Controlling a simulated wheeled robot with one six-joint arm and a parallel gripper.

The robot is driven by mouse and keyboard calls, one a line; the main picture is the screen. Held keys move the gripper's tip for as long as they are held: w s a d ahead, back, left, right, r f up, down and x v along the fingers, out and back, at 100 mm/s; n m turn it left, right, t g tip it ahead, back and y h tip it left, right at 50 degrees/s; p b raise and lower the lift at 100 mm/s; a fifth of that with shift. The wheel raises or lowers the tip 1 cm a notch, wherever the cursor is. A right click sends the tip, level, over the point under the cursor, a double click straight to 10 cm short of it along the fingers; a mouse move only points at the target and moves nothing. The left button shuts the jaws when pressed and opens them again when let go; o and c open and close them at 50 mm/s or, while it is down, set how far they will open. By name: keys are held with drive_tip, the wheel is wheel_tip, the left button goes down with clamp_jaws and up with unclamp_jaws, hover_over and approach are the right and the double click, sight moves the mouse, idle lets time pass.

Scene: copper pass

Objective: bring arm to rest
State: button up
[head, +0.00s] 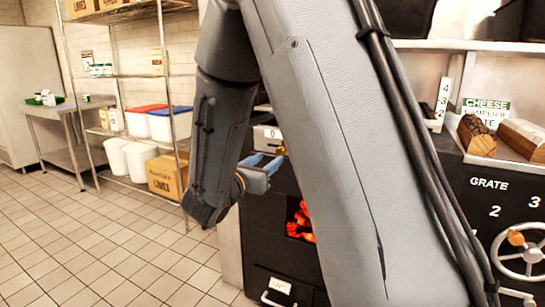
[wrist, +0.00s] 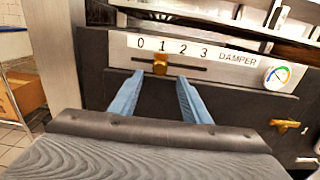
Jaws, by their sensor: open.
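My gripper (head: 270,165) is partly hidden behind my forearm in the head view. In the wrist view its two blue fingers (wrist: 158,97) are apart, with nothing between them that they grip. Beyond the fingertips is the black stove front with a damper plate (wrist: 225,58) numbered 0 to 3. A brass slider knob (wrist: 160,63) stands in the damper slot near 1. The knob shows just past the fingertips; I cannot tell the exact gap. My arm crosses the middle of the head view.
The stove's fire opening (head: 300,219) glows below my gripper. A handwheel (head: 522,252) and a GRATE scale are at right. Wood blocks (head: 477,135) lie on the ledge. A wire shelf with bins (head: 170,122) and a steel table (head: 65,108) stand at left. The tiled floor is clear.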

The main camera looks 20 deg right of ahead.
drive_tip(key=shift+s+a, duration=0.4)
drive_tip(key=shift+a, duration=0.1)
drive_tip(key=s+f+m+g+y, duration=0.25)
drive_tip(key=s+m+g, duration=0.3)
drive_tip(key=s, duration=0.45)
drive_tip(key=s+f+m+g+y, duration=0.2)
drive_tip(key=s+f+m+g, duration=0.25)
drive_tip(key=s+m, duration=0.4)
drive_tip(key=s+a+f+m+g+y, duration=0.1)
drive_tip(key=s+a+m+y, duration=0.4)
drive_tip(key=a, duration=0.5)
drive_tip(key=s+a+m+y, duration=0.4)
drive_tip(key=s+a+y, duration=0.25)
drive_tip(key=a, duration=0.25)
drive_tip(key=d+r+m+h+p, duration=0.1)
drive_tip(key=d+r+p, duration=0.8)
drive_tip(key=p, duration=0.9)
drive_tip(key=shift+s+r+m+h, duration=0.25)
drive_tip(key=shift+s+m+h, duration=0.2)
drive_tip(key=shift+m, duration=0.35)
